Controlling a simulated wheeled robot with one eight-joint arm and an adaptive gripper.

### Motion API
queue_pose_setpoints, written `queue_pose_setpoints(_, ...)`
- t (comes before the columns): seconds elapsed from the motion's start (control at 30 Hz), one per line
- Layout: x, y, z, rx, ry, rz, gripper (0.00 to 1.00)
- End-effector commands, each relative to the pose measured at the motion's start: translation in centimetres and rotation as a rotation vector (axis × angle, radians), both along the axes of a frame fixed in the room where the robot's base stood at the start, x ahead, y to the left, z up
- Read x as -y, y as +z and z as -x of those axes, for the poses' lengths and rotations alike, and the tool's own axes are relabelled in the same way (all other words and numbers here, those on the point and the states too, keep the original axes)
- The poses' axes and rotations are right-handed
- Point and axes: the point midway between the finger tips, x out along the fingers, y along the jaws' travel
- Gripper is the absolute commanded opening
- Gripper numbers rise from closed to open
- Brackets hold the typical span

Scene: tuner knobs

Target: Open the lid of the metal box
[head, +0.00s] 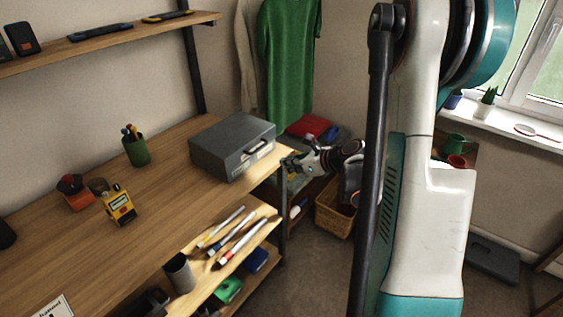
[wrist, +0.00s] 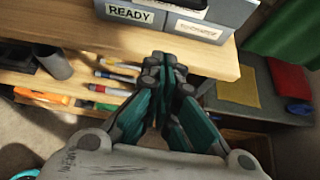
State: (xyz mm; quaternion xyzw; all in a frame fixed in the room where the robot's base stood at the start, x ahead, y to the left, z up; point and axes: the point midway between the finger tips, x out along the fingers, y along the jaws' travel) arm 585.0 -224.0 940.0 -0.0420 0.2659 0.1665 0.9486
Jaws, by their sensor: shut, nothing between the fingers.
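The metal box (head: 232,144) is grey with a handle and labels on its front. It stands on the wooden desk near its right end, with its lid closed. In the wrist view the lower front of the box (wrist: 213,30) shows at the top, with a "READY" label; its lid is cut off there. My gripper (head: 290,164) is just right of the box's front, beside the desk's edge, apart from the box. In the wrist view my gripper (wrist: 165,62) has its fingers together, empty, pointing at the box's front.
A wicker basket (head: 334,212) stands below my gripper. A green shirt (head: 290,65) hangs behind.

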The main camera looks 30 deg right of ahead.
Motion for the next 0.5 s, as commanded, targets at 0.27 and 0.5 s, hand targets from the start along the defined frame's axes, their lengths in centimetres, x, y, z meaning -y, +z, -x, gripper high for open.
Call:
queue_pose_setpoints(0.27,-1.5,-2.9,-4.0,-0.001,0.006,0.004,0.00)
queue_pose_setpoints(0.5,-3.0,-5.3,-7.8,-0.001,0.007,0.006,0.00)
